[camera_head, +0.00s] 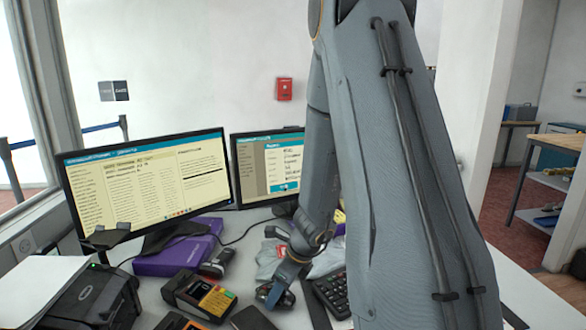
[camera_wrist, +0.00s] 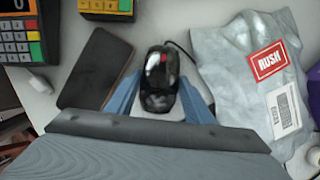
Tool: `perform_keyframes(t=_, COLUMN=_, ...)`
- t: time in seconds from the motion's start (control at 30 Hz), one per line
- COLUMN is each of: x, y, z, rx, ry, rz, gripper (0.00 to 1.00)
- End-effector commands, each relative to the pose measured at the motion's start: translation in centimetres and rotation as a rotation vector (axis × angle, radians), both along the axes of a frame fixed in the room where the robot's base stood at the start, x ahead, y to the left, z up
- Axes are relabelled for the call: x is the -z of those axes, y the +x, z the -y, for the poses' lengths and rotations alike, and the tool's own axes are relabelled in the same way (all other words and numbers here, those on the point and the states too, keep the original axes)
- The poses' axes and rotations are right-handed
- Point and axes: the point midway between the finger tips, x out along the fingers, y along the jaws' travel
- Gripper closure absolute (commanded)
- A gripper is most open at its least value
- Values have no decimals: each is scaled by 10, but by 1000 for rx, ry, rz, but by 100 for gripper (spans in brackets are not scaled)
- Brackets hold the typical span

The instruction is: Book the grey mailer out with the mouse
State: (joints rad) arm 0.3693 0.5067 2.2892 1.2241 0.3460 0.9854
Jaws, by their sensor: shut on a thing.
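The black mouse (camera_wrist: 160,78) lies on the counter between the two blue fingers of my gripper (camera_wrist: 158,100), which is shut on its sides. In the head view my gripper (camera_head: 275,292) is low at the counter, in front of the monitors. The grey mailer (camera_wrist: 235,65) lies just right of the mouse, with a red RUSH label and a white barcode label. It also shows behind my gripper in the head view (camera_head: 270,258), partly hidden by my arm. The right monitor (camera_head: 268,165) shows a small window with a teal button; the left monitor (camera_head: 145,185) shows lists. The text is too small to read.
A dark flat phone-like object (camera_wrist: 95,68) lies left of the mouse. Little free room surrounds the mouse.

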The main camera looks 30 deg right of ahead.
Motion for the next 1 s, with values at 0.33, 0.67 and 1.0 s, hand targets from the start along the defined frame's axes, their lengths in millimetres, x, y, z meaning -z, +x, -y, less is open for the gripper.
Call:
perform_keyframes(t=0.33, x=0, y=0, z=0, rx=0, ry=0, rz=0, gripper=31)
perform_keyframes(t=0.67, x=-16, y=-4, z=4, rx=1, ry=0, rz=3, gripper=31)
perform_keyframes(t=1.0, x=-64, y=-20, z=15, rx=2, ry=0, rz=2, gripper=31)
